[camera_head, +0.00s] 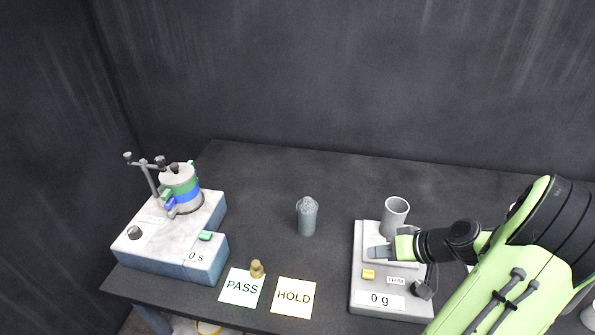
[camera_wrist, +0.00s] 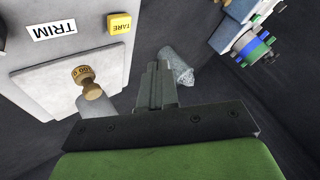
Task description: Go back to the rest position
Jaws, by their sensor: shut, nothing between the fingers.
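My gripper (camera_head: 380,252) is over the left side of the white scale (camera_head: 366,283). It is shut, with nothing between its fingers. In the wrist view the fingers (camera_wrist: 158,83) are closed together. A brass weight (camera_wrist: 86,82) stands on the scale's plate there, apart from the fingers; my gripper and arm appear to hide it in the head view. The scale display (camera_head: 380,300) reads 0 g.
A grey cup (camera_head: 396,212) stands at the scale's back. A grey jar (camera_head: 307,218) stands left of the scale. The screen machine (camera_head: 180,235) is at the left, reading 0 s. PASS (camera_head: 240,289) and HOLD (camera_head: 294,297) cards lie in front, with a brass weight (camera_head: 257,268) by PASS.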

